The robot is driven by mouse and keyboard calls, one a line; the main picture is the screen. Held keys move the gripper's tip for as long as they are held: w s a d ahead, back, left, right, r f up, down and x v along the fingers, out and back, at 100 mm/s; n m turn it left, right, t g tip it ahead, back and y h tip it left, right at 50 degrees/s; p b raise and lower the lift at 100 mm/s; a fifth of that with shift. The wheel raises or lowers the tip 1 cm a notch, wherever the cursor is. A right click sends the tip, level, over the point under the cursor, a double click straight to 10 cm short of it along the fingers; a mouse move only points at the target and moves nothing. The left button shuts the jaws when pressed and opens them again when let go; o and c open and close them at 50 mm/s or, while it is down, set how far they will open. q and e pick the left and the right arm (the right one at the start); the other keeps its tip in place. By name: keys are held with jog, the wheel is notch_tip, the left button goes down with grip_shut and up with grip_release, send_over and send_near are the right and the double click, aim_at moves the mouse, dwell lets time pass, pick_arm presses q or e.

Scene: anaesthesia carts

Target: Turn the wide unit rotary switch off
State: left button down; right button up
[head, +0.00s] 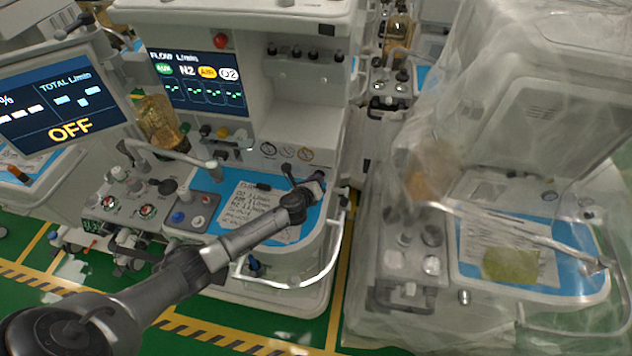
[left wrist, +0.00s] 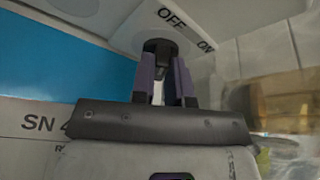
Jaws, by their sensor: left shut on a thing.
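The wide unit, a white cart (head: 310,100) with a lit flow screen (head: 195,82), stands in the middle of the head view. My left arm reaches across its blue worktop, and my left gripper (head: 318,181) is at the worktop's right side. In the left wrist view, the purple fingers of the left gripper (left wrist: 165,82) are shut on the black rotary switch (left wrist: 160,46). A label plate (left wrist: 187,28) reading OFF and ON is just behind the knob. The knob's pointer is hidden. The switch cannot be made out in the head view. My right gripper is not in view.
A monitor (head: 62,108) at the left shows a yellow OFF. A cart under clear plastic (head: 500,110) stands close on the right. A pale rail (head: 290,284) curves around the worktop's front.

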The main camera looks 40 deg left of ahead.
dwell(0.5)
pick_arm(q)
jog(key=c, duration=1.1)
grip_release()
jog(key=shift+s, duration=0.1)
jog(key=shift+s+r, duration=0.15)
jog(key=shift+s, duration=0.05)
jog(key=p+v, duration=0.2)
jog(key=v, duration=0.9)
jog(key=shift+s, duration=0.2)
jog(key=shift+v, duration=0.9)
jog(key=shift+n, duration=0.4)
